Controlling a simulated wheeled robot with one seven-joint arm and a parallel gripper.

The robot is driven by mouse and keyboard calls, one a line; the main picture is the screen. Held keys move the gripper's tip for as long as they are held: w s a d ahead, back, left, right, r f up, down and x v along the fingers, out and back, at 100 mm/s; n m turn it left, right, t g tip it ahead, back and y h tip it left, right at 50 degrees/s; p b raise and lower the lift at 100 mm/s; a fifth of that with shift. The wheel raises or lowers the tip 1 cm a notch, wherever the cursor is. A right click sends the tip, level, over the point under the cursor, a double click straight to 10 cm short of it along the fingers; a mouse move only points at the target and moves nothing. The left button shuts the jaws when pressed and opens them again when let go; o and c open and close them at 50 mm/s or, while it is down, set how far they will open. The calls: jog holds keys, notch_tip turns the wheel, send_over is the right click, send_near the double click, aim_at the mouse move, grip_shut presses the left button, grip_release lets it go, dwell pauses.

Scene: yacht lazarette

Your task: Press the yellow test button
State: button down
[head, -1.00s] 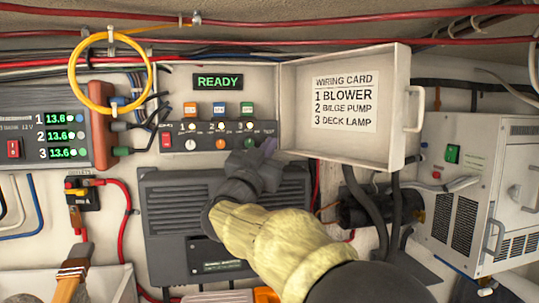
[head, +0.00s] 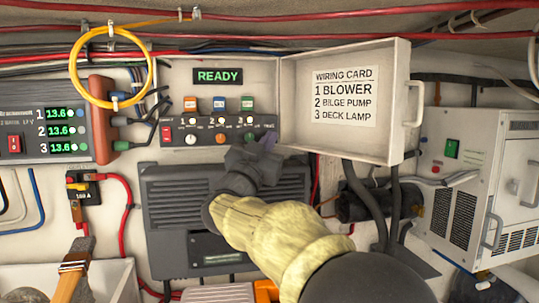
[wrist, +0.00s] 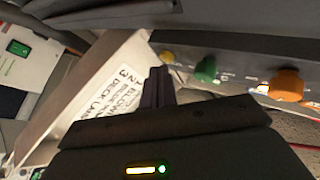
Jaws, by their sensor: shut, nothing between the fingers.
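The yellow test button (wrist: 167,56) is a small round button at the end of the dark switch panel, beside the green knob (wrist: 206,69) in the wrist view. In the head view I cannot make it out; my gripper covers that part of the panel's right end. My gripper (wrist: 158,74) is shut and empty, its purple-grey fingertips just below the yellow button in the wrist picture. I cannot tell whether they touch it. In the head view my gripper (head: 268,140) is in front of the panel's lower right. The switch panel (head: 176,134) also carries white, orange and green knobs.
A green READY display (head: 217,76) is above the panel. An open cover with a wiring card (head: 344,97) stands close at the right. A dark grey finned box (head: 170,205) is below. A yellow cable loop (head: 73,70) hangs at the left.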

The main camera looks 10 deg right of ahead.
jog(key=shift+d+b, duration=0.2)
jog(key=shift+b, duration=0.25)
jog(key=shift+f, duration=0.1)
jog(key=s+b, duration=0.2)
jog(key=s, duration=0.3)
jog(key=shift+f, duration=0.1)
dwell(0.8)
